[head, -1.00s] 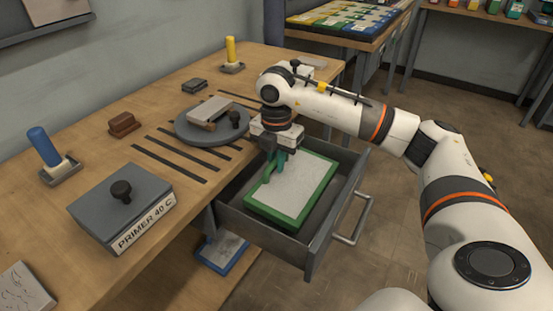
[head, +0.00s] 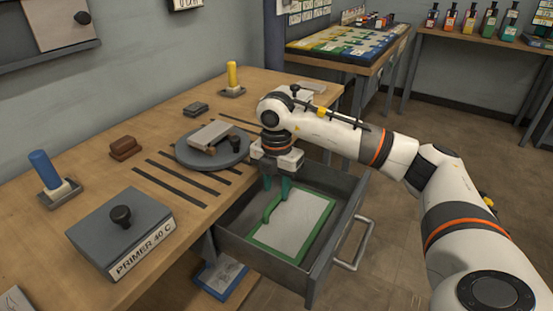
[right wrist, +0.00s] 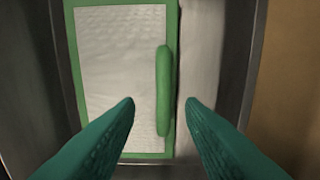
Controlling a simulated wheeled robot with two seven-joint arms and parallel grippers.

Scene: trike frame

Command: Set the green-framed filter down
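The green-framed filter (head: 292,228) lies in the open drawer (head: 240,243), its pale panel facing up. In the right wrist view the filter (right wrist: 115,70) shows its green frame and a raised green handle (right wrist: 164,90) along one side. My right gripper (head: 277,185) is over the drawer, above the handle end of the filter. Its two green fingers (right wrist: 160,102) are spread apart with nothing between them, and the handle lies beyond their tips. My left gripper is not in view.
The workbench left of the drawer holds a grey box marked PRIMER 40 C (head: 120,228) and a round grey plate (head: 212,152) with a block on it. A blue-edged panel (head: 222,274) sits below the drawer. The drawer handle (head: 354,243) sticks out over clear floor.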

